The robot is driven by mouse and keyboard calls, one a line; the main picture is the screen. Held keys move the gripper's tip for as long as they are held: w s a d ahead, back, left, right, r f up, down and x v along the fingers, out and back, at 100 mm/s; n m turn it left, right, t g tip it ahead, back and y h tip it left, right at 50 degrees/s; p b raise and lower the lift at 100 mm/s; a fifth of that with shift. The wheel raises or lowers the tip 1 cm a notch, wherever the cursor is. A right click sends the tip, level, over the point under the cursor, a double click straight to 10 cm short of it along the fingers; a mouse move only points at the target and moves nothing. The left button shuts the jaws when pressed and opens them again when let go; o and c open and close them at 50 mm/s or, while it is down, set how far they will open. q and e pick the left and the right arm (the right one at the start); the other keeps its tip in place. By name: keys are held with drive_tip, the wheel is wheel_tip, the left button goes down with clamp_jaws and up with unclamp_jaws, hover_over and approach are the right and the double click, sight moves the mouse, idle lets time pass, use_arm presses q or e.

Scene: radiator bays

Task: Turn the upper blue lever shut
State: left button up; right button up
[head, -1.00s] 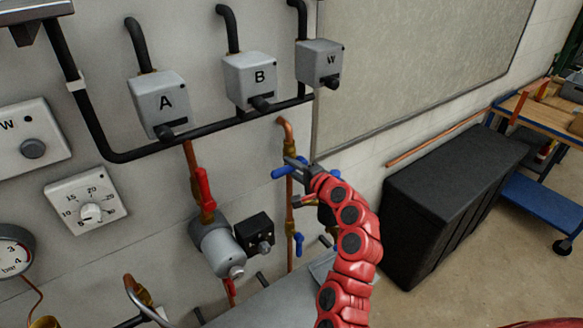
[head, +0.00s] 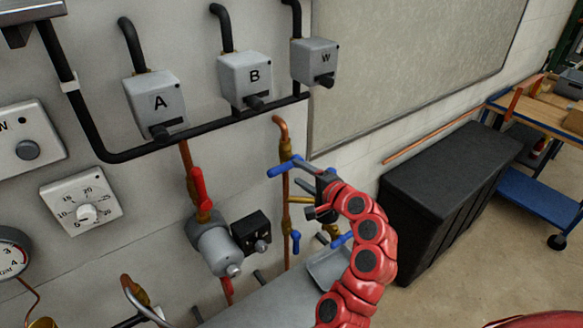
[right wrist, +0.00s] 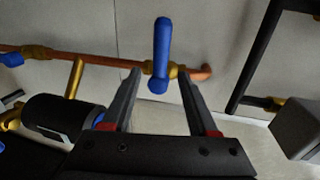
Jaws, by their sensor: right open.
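The upper blue lever (head: 281,169) sits on a brass valve on the right copper pipe (head: 286,222), below box W. It stands crosswise to that pipe, also in the right wrist view (right wrist: 162,50). My right gripper (head: 304,180) is open and empty, close to the lever. In the right wrist view its two fingertips (right wrist: 160,80) lie either side of the lever's line, and the lever shows in the gap, apparently beyond the tips. I cannot tell whether they touch. A lower blue lever (head: 296,242) hangs on the same pipe. My left gripper is not in view.
A red lever (head: 199,188) and a grey pump (head: 217,250) are on the pipe to the left. Boxes A (head: 156,103), B (head: 246,80) and W (head: 314,62) hang above. A black chest (head: 445,170) stands at right, with open floor beside it.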

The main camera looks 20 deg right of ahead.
drive_tip(key=p+v, duration=0.1)
drive_tip(key=v, duration=1)
